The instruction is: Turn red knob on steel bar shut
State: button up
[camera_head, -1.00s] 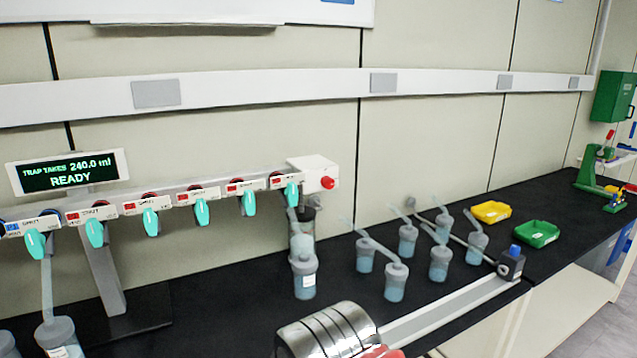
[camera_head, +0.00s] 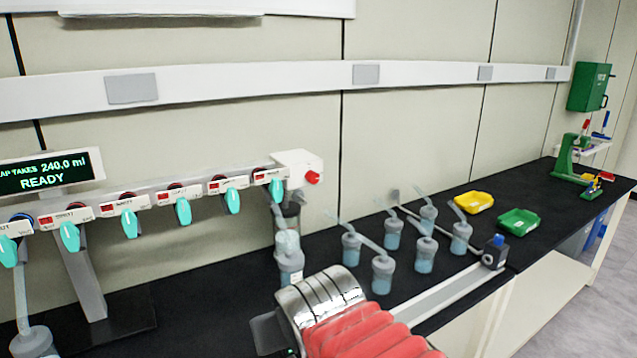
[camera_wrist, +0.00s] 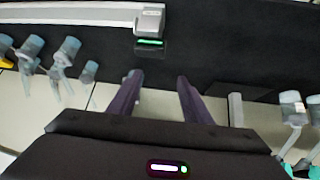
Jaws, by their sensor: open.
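The red knob (camera_head: 312,177) sits on the white box (camera_head: 297,166) at the right end of the long steel bar (camera_head: 160,195). It does not show in the wrist view. Several teal handles (camera_head: 183,211) hang along the bar, each under a small white label plate. A display (camera_head: 45,172) at the left reads 240.0 ml and READY. My gripper (camera_wrist: 158,92) is open in the wrist view, its two dark fingers apart with nothing between them. In the head view my arm is low in front of the bench, below the knob; the fingers are not clear there.
A yellow tray (camera_head: 473,202), a green tray (camera_head: 518,222) and a rail (camera_head: 440,292) with a dark block (camera_head: 495,252) lie further right.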

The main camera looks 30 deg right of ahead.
aim_at(315, 178)
jog(key=w+d+r+t, duration=0.3)
jog(key=w+d, duration=0.1)
jog(key=d, duration=0.4)
jog(key=w+d+r+t, duration=0.3)
jog(key=w+d+r, duration=0.1)
jog(key=d, duration=0.4)
jog(key=w+d+r+m+t+y, duration=0.1)
jog(key=w+d+r+t, duration=0.3)
jog(key=w+d, duration=0.2)
jog(key=d, duration=0.2)
jog(key=shift+d+r, duration=0.25)
jog(key=shift+d, duration=0.05)
jog(key=shift+w, duration=0.1)
jog(key=w, duration=1.3)
jog(key=shift+w+d, duration=0.35)
jog(key=shift+c, duration=0.4)
